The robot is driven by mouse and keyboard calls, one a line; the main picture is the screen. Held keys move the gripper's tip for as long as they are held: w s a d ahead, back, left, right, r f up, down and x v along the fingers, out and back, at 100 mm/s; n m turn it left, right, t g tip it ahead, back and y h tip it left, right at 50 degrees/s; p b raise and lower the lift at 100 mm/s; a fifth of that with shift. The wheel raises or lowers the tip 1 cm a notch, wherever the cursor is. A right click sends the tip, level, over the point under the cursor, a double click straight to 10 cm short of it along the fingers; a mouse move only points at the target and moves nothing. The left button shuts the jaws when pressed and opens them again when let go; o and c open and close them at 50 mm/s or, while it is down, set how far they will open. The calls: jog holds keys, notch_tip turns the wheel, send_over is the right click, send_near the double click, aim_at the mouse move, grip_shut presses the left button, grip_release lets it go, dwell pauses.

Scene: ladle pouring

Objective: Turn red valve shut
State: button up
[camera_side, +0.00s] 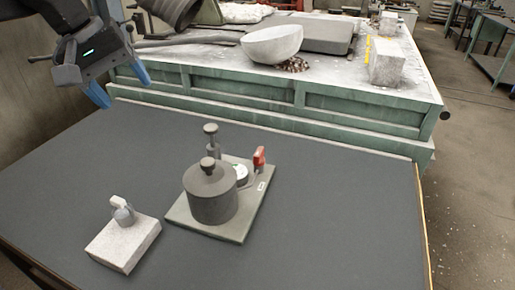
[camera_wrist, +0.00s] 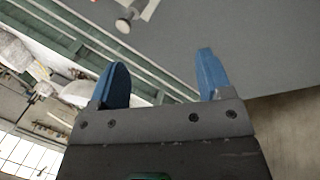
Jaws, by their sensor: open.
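The red valve handle (camera_side: 259,157) stands upright at the back right of a flat grey-green base plate (camera_side: 225,232) on the dark table. A dark lidded pot (camera_side: 212,195), a round white-faced gauge (camera_side: 241,173) and a knobbed post (camera_side: 211,140) share that plate. My gripper (camera_side: 118,88) is at the upper left in the side view, well away from the valve. Its blue fingers are spread and empty; they also show in the wrist view (camera_wrist: 161,62). The red handle cannot be seen in the wrist view.
A pale block (camera_side: 124,248) with a small grey fitting sits front left. A green bench (camera_side: 240,100) stands behind the table, bearing a pale bowl (camera_side: 272,45) and a pale block (camera_side: 389,62). The dark table (camera_side: 340,220) is bare right of the plate.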

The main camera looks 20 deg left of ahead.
jog(key=w+d+f+n+g+h, duration=0.1)
jog(key=w+d+n, duration=0.35)
jog(key=w, duration=0.55)
jog(key=n+g+h, duration=0.1)
jog(key=n+g, duration=0.1)
jog(key=n, duration=0.3)
send_near(258, 151)
jog(key=x, duration=0.9)
jog(key=shift+w+d+f, duration=0.1)
jog(key=shift+f, duration=0.1)
jog(key=shift+c, duration=0.2)
